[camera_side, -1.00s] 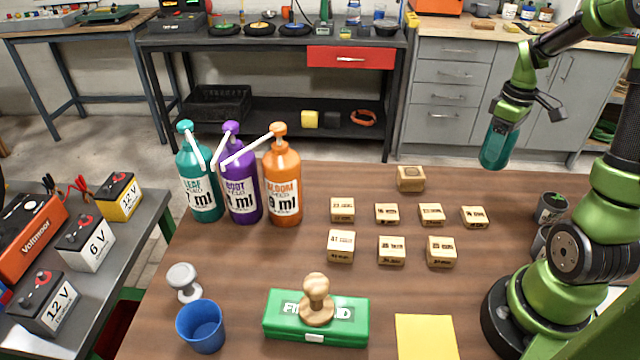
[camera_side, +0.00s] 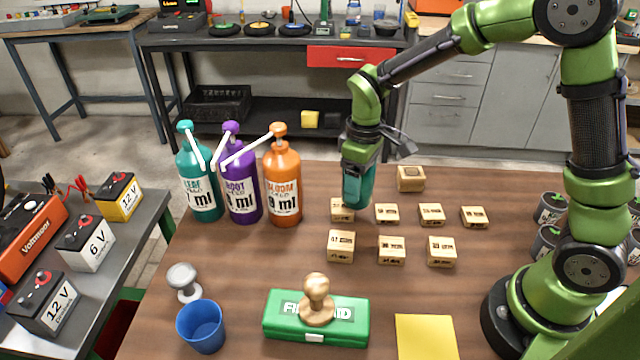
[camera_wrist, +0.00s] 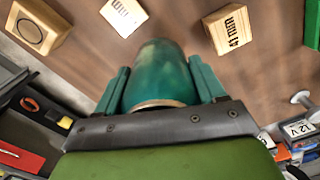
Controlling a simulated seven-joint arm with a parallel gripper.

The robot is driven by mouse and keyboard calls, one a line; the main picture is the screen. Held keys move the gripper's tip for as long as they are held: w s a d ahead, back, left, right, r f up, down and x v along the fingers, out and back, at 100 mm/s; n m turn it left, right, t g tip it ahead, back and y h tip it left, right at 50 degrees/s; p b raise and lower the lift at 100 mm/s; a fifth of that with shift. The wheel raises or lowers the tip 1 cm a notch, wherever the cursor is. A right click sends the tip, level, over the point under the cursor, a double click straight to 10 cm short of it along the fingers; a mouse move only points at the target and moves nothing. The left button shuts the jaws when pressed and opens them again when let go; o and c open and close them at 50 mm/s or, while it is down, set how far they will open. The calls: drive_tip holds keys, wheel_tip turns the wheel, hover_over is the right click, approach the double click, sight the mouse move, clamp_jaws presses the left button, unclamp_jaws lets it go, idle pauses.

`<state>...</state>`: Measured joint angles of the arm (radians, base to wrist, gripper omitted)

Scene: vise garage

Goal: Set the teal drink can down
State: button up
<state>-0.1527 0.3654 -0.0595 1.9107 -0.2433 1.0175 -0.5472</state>
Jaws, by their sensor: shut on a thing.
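The teal drink can (camera_side: 358,192) is held upright in my gripper (camera_side: 357,180), above the back of the brown table (camera_side: 300,325). In the side view its lower end overlaps the back-left wooden block (camera_side: 341,213); I cannot tell the exact gap to the table. In the wrist view the can (camera_wrist: 162,75) sits between the two teal fingers of my gripper (camera_wrist: 162,88), which are shut on it from both sides.
Several wooden blocks (camera_side: 391,250) stand in rows below and right of the can. Orange (camera_side: 283,190), purple (camera_side: 241,190) and teal (camera_side: 199,185) pump bottles stand to its left. A green box (camera_side: 345,325), blue cup (camera_side: 202,326) and yellow sheet (camera_side: 426,338) are at the front.

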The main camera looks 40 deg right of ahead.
drive_tip(key=shift+w+a+f, duration=0.25)
drive_tip(key=shift+w+f, duration=0.6)
drive_tip(key=shift+w, duration=1.8)
drive_tip(key=shift+w+a+f, duration=0.25)
drive_tip(key=shift+w+f, duration=0.55)
drive_tip(key=shift+w, duration=1.9)
drive_tip(key=shift+w+a+f, duration=0.25)
drive_tip(key=shift+w+f, duration=0.6)
drive_tip(key=shift+w, duration=1.8)
drive_tip(key=shift+f, duration=0.1)
drive_tip(key=o, duration=1)
